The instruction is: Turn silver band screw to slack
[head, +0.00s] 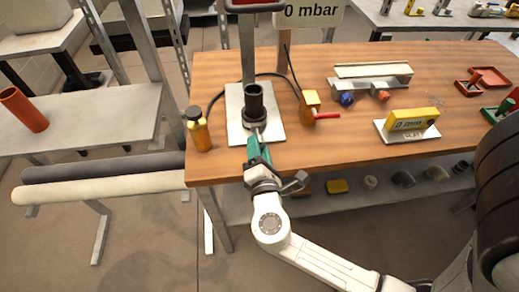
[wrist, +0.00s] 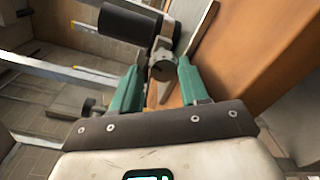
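A black upright pipe piece (head: 254,101) stands on a pale grey plate (head: 236,101) near the front of the wooden bench. In the wrist view the black pipe (wrist: 128,22) lies sideways at the top, with a silver band (wrist: 166,26) at its end. A round, dark grey screw head (wrist: 163,70) shows below the band. My gripper (head: 258,142) is at the pipe's near side, over the plate's front edge. In the wrist view its two green fingers (wrist: 161,75) stand apart, with the screw head between their tips. Whether they touch it is hard to tell.
A yellow valve with a red lever (head: 312,106) is close on the right. A thin upright post (head: 247,45) rises behind the pipe.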

